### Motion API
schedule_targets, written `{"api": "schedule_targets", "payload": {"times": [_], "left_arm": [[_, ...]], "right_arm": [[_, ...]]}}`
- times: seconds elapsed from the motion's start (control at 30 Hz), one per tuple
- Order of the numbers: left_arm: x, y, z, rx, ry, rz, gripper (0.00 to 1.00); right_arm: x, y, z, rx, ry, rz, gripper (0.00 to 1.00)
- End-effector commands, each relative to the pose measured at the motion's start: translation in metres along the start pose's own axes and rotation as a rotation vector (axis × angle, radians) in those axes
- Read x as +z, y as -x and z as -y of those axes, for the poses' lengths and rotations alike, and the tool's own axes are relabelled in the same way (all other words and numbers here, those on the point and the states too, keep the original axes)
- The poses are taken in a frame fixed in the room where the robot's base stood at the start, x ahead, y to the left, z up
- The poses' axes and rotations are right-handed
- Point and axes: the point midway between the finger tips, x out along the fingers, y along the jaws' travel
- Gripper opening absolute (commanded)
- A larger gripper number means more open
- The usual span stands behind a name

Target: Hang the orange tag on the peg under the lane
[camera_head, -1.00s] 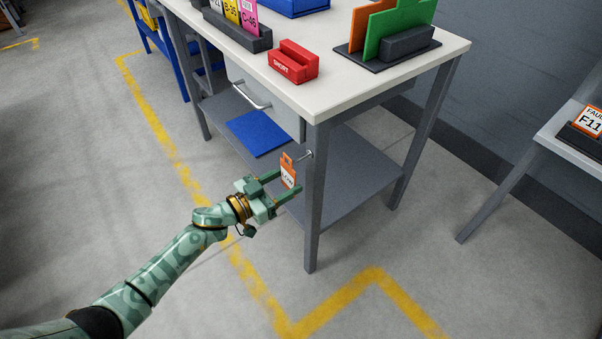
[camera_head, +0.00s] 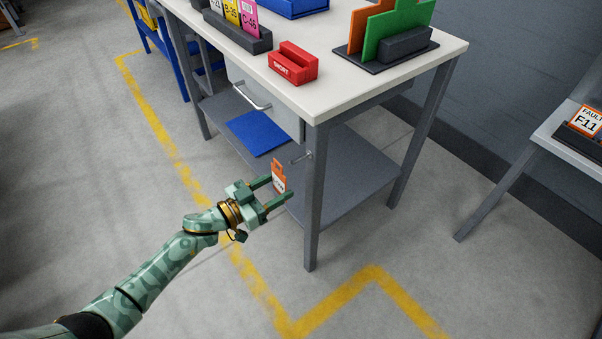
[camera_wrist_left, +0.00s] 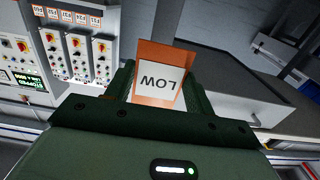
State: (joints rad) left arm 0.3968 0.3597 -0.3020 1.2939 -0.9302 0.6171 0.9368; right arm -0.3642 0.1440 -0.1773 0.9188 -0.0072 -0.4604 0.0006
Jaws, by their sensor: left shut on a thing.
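The orange tag (camera_head: 279,176) has a white label and is held upright between the fingers of my left gripper (camera_head: 280,187). In the left wrist view the tag (camera_wrist_left: 160,57) stands between the fingers, its label reading "LOW" upside down. The peg (camera_head: 301,157) is a short metal pin at the near leg of the white-topped table, below the tabletop. It is bare, and the tag is to its left and a little lower, apart from it. My right gripper is not in view.
The table leg (camera_head: 314,210) stands just right of my gripper. A grey lower shelf (camera_head: 345,185) with a blue mat (camera_head: 257,132) lies behind it. A drawer handle (camera_head: 252,97) juts out above. A red holder (camera_head: 293,66) sits on the tabletop. Floor at the front is clear.

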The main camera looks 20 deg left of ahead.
Motion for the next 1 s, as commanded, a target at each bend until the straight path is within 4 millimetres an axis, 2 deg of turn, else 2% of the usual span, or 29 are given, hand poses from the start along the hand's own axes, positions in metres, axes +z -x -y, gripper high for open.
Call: {"api": "schedule_targets", "payload": {"times": [0.5, 1.0], "left_arm": [[-0.001, 0.017, 0.001, 0.0, -0.001, -0.001, 0.37], [0.0, 0.018, 0.0, 0.0, 0.0, -0.001, 0.37]], "right_arm": [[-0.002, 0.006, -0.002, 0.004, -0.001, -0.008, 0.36], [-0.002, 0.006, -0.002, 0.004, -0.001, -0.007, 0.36]]}}
